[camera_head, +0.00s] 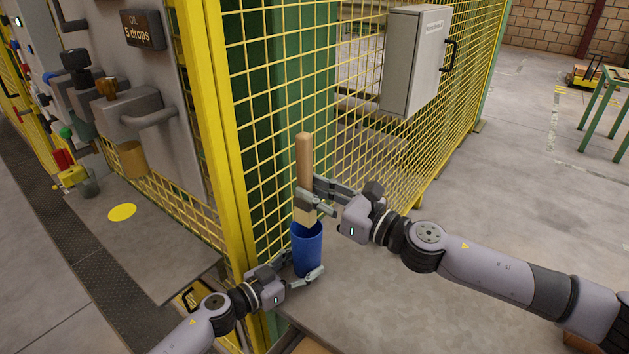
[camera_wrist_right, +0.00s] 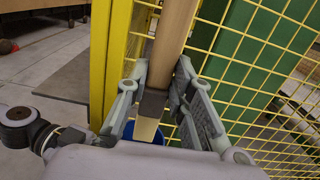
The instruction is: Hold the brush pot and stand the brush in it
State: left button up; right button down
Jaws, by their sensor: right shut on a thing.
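The brush (camera_head: 303,160) has a long wooden handle and is upright, handle up and pale bristles down. My right gripper (camera_head: 316,202) is shut on it near its lower part; the brush also shows between the fingers in the right wrist view (camera_wrist_right: 172,40). The blue brush pot (camera_head: 308,250) stands upright below the brush. The bristle end is at the pot's mouth; I cannot tell whether it is inside the rim. My left gripper (camera_head: 302,268) has its fingers around the pot's lower part, one in front and one partly hidden; I cannot tell whether they press on it.
The pot is over a grey surface (camera_head: 380,310) beside a yellow mesh fence (camera_head: 228,150). A grey box (camera_head: 412,62) hangs on the fence. A panel with an "OIL 5 drops" sign (camera_head: 142,30) is at left. Open floor (camera_head: 530,180) lies to the right.

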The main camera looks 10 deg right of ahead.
aim_at(313, 224)
jog(key=shift+f, duration=4.25)
pick_arm(q)
jog(key=shift+s, duration=0.1)
pick_arm(e)
jog(key=shift+s+f, duration=0.1)
jog(key=shift+f, duration=0.55)
pick_arm(q)
jog(key=shift+s+d+r, duration=0.1)
jog(key=shift+r, duration=0.05)
pick_arm(e)
jog(key=c, duration=1.3)
grip_release()
jog(key=shift+s, duration=0.1)
pick_arm(q)
jog(key=shift+f, duration=0.3)
pick_arm(e)
notch_tip(313, 224, up, 11)
jog(key=shift+r, duration=0.2)
pick_arm(q)
jog(key=o, duration=0.9)
jog(key=shift+r, duration=0.15)
